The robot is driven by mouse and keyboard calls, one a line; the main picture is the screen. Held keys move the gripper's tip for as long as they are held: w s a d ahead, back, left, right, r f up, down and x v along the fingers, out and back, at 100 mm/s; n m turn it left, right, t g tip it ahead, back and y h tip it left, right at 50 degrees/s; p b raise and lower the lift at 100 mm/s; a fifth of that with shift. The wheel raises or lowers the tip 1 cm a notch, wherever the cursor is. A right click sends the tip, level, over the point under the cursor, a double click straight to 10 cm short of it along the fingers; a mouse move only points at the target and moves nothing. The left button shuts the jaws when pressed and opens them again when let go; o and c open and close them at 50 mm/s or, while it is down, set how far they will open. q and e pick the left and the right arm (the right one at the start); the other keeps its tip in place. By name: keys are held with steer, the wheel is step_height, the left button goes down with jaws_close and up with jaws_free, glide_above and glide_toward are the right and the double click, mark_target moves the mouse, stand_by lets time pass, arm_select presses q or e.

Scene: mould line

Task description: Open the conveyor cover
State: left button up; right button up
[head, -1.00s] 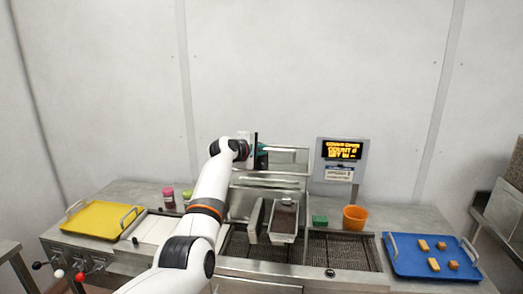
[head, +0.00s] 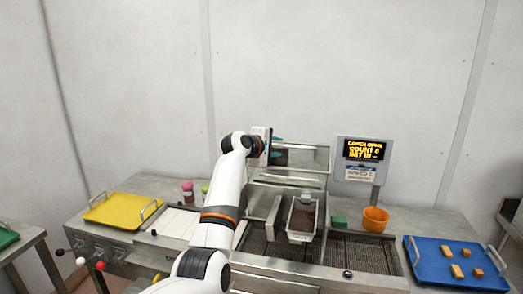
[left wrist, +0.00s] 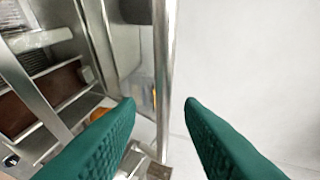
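The conveyor cover (head: 302,158), a metal-framed panel, stands raised at the back of the conveyor, above the mould line. My left gripper (head: 276,149) is at the cover's upper left edge. In the left wrist view my left gripper (left wrist: 160,104) has its two green fingers wide apart. A shiny metal bar of the cover (left wrist: 163,70) runs between them, nearer the left finger, with a gap to the right one. Whether either finger touches it I cannot tell. My right gripper is not in view.
A display (head: 363,150) with orange text stands right of the cover. A metal mould (head: 302,218) sits on the mesh conveyor (head: 362,252). An orange cup (head: 375,220) and a green block (head: 339,221) are beside it. A yellow tray (head: 120,212) and a blue tray (head: 430,272) flank the line.

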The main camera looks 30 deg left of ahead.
arm_select(q)
steer(key=b+v, duration=0.2)
steer(key=v, duration=0.6)
steer(key=shift+s+b, duration=0.2)
steer(key=shift+b, duration=0.15)
